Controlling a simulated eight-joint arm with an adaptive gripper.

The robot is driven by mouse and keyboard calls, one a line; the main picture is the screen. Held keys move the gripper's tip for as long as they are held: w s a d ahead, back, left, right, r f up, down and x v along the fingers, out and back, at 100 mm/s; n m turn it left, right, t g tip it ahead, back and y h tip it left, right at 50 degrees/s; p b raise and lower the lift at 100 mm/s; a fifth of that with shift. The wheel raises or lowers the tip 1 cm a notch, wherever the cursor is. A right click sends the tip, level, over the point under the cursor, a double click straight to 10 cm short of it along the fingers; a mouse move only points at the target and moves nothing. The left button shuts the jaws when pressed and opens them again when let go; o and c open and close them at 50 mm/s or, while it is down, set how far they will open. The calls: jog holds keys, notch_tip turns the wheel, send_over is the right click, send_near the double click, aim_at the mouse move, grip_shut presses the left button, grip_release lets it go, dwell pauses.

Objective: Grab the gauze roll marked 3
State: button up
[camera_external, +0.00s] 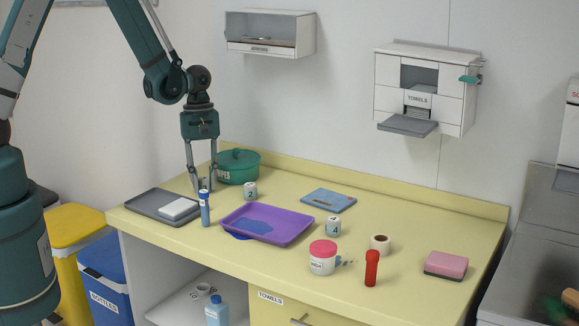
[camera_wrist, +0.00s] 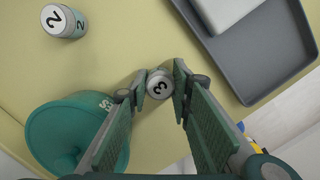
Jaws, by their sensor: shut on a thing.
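The gauze roll marked 3 (camera_wrist: 159,84) is a small white and grey cylinder, its numbered end facing the wrist camera. My gripper (camera_wrist: 159,86) is shut on it, one fingertip on each side. In the external view my gripper (camera_external: 202,187) points down at the back left of the counter, and the roll is mostly hidden by the fingers. I cannot tell whether it touches the counter. A similar roll marked 2 (camera_external: 250,190) stands to the right; it also shows in the wrist view (camera_wrist: 62,22). Another numbered roll (camera_external: 333,226) stands farther right.
A green lidded pot (camera_external: 238,166) stands close beside my gripper. A grey tray (camera_external: 143,203) with a white block lies left, and a blue tube (camera_external: 205,211) stands in front. A purple tray (camera_external: 290,228), a jar (camera_external: 322,260) and a red tube (camera_external: 371,268) are farther right.

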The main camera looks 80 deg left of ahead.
aim_at(201, 179)
jog(key=shift+r, duration=0.1)
jog(key=shift+r, duration=4.9)
